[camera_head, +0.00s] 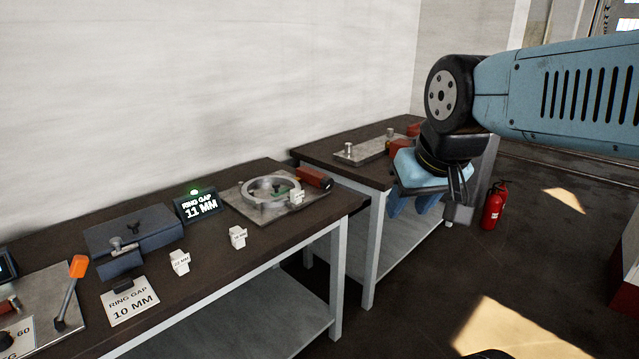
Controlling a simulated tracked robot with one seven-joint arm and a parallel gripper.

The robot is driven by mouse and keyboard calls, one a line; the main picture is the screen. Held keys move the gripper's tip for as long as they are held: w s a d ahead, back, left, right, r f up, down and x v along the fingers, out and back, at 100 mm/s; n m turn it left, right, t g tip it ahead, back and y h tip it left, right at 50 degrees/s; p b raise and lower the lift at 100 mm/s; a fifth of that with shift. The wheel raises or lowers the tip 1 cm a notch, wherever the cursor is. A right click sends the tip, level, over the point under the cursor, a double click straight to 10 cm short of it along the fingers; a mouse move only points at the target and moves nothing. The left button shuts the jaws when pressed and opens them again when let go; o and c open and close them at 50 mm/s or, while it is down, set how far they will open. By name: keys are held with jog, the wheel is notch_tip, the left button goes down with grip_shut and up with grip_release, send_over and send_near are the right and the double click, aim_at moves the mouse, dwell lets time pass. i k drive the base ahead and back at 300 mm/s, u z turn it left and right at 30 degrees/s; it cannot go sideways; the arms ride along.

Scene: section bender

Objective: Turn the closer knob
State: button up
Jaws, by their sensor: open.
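My gripper (412,208) hangs at the right on my blue arm, beside the far workbench's front edge. It is open, with its blue fingers pointing down and nothing seen between them. Two small upright metal posts that may be knobs stand on a metal plate (367,153) on the far workbench: a left one (348,148) and a right one (390,133). A blue-grey box (140,232) on the near bench carries a small metal handle or knob (117,243). I cannot tell which of these is the closer knob. My gripper touches none of them.
The near workbench (222,258) bears a metal ring (272,189) on a plate, an "11 MM" display (200,206), a "10 MM" card (130,301), small white blocks (237,238) and an orange-handled lever (77,270). A red extinguisher (493,206) stands on the floor; the floor at right is largely clear.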

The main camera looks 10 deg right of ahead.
aim_at(326, 182)
jog(key=i, duration=0.9)
jog(key=z, duration=0.05)
